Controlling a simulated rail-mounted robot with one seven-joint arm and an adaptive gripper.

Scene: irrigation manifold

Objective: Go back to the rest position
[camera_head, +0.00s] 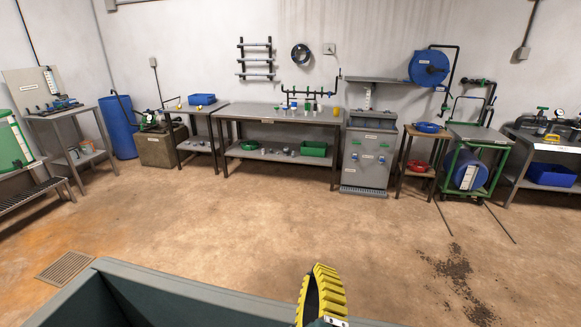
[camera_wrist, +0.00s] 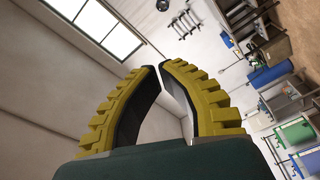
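My gripper (camera_head: 322,292) shows at the bottom of the head view, just right of centre, with ribbed yellow finger pads pointing up. In the wrist view my gripper (camera_wrist: 159,67) has its two curved yellow fingers brought together at the tips, with only a thin slit between them. Nothing is held between the fingers. The gripper is in the air, well apart from the benches along the wall.
A long workbench (camera_head: 270,112) with a green bin (camera_head: 314,149) below stands at the back wall. A grey sink cabinet (camera_head: 367,155), a green cart (camera_head: 478,140) and a blue barrel (camera_head: 118,127) also stand there. The brown floor (camera_head: 240,220) between is clear, with a drain grate (camera_head: 66,267) at left.

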